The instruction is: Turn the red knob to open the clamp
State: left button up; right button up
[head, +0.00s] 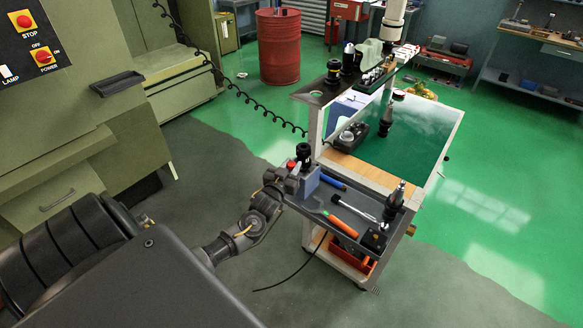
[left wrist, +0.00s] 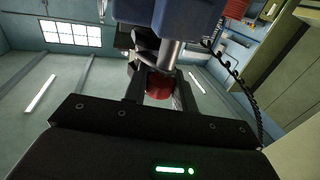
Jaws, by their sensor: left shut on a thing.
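The red knob (left wrist: 158,86) sits between the two fingers of my left gripper (left wrist: 160,92) in the left wrist view. It joins a metal shaft under the blue-grey clamp body (left wrist: 187,18). In the head view my left gripper (head: 280,177) is at the left end of the cart's front shelf, beside the clamp (head: 308,182). The gripper is shut on the knob. A black tool holder (head: 303,154) stands upright at the clamp. The fingers partly hide the knob, and the clamp's opening cannot be made out. My right gripper is not in view.
The cart's front shelf (head: 318,203) holds an orange-handled tool (head: 343,226), a blue-handled tool (head: 329,180) and an upright black holder (head: 396,196). A green machine (head: 60,150) stands at left, with a coiled cable (head: 239,99). A red drum (head: 279,48) stands behind.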

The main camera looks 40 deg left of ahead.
pick_arm(q)
jog(key=m+h+b, duration=0.1)
jog(key=m+h, duration=0.1)
jog(key=h, duration=0.1)
jog(key=m+h+b, duration=0.1)
jog(key=h, duration=0.1)
jog(key=shift+a+f+m+t+h, duration=0.2)
jog(key=shift+m+t+h, duration=0.1)
jog(key=shift+m+h, duration=0.1)
jog(key=m+g+h+b, duration=0.1)
jog(key=m+h+b, duration=0.2)
jog(key=h+b, duration=0.1)
jog(key=m+g+h+b, duration=0.2)
jog(key=m+h+b, duration=0.1)
jog(key=h+b, duration=0.1)
jog(key=shift+d+h, duration=0.1)
jog(key=shift+h, duration=0.3)
jog(key=shift+r+m+g+h+b, duration=0.15)
jog(key=shift+m+g+h+b, duration=0.45)
jog(key=shift+h+b, duration=0.3)
jog(key=shift+d, duration=0.1)
jog(key=o, duration=0.6)
jog(key=shift+o, duration=0.3)
